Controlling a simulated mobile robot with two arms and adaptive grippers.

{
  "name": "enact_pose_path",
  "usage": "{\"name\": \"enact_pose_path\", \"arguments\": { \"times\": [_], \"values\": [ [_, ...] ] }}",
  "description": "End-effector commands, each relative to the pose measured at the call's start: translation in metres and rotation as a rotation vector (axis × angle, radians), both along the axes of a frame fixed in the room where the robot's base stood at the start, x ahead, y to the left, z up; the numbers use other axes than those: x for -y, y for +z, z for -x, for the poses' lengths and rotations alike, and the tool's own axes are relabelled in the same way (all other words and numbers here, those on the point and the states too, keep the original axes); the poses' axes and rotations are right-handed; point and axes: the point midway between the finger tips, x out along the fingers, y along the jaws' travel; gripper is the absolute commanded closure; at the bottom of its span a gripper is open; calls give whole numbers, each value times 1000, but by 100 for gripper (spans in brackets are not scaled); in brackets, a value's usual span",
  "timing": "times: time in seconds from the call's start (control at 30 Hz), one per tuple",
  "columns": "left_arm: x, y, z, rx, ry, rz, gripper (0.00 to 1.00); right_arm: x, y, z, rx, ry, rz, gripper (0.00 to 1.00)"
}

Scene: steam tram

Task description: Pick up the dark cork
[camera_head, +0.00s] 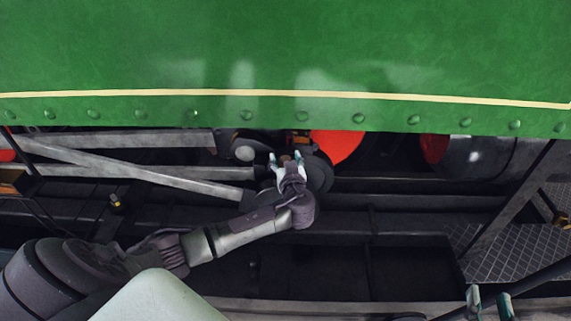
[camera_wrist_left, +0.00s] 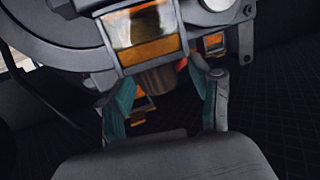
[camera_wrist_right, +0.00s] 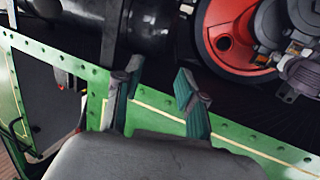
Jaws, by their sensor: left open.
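The dark cork, a brown cylinder (camera_wrist_left: 155,80), shows in the left wrist view just under a brass-and-glass fitting (camera_wrist_left: 147,35). My left gripper (camera_wrist_left: 163,90) is open, with one teal-padded finger on each side of the cork. I cannot tell whether either finger touches it. In the head view my left gripper (camera_head: 286,160) reaches up to the dark round machinery under the green panel, with a small brownish spot between its fingertips. My right gripper (camera_head: 489,298) is open and empty at the lower right; its spread fingers also show in the right wrist view (camera_wrist_right: 158,85).
The green riveted panel (camera_head: 280,60) hangs over the work area. Grey rods (camera_head: 130,172) run at the left, and red wheels (camera_head: 337,145) show behind. A small orange-fronted fitting (camera_wrist_left: 214,43) sits close to the left gripper's right finger. A treadplate floor (camera_head: 505,250) lies at the right.

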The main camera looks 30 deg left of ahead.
Motion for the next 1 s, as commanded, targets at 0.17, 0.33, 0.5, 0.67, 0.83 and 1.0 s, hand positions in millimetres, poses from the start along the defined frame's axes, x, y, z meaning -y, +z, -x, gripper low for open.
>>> {"name": "enact_pose_path", "arguments": {
  "times": [0.17,0.33,0.5,0.67,0.83,1.0],
  "values": [
    [0,0,0,0,0,0,45,0,0,0,-2,0,0,60],
    [0,0,0,0,0,0,73,0,0,0,-2,0,0,60],
    [0,0,0,0,1,0,81,0,0,0,-3,-1,1,60],
    [0,0,0,0,1,0,81,0,0,0,-3,-1,1,60],
    [0,3,0,1,1,1,81,1,-1,0,-13,-1,3,60],
    [1,17,0,1,0,1,81,4,-18,6,-114,-7,28,60]
  ]
}}
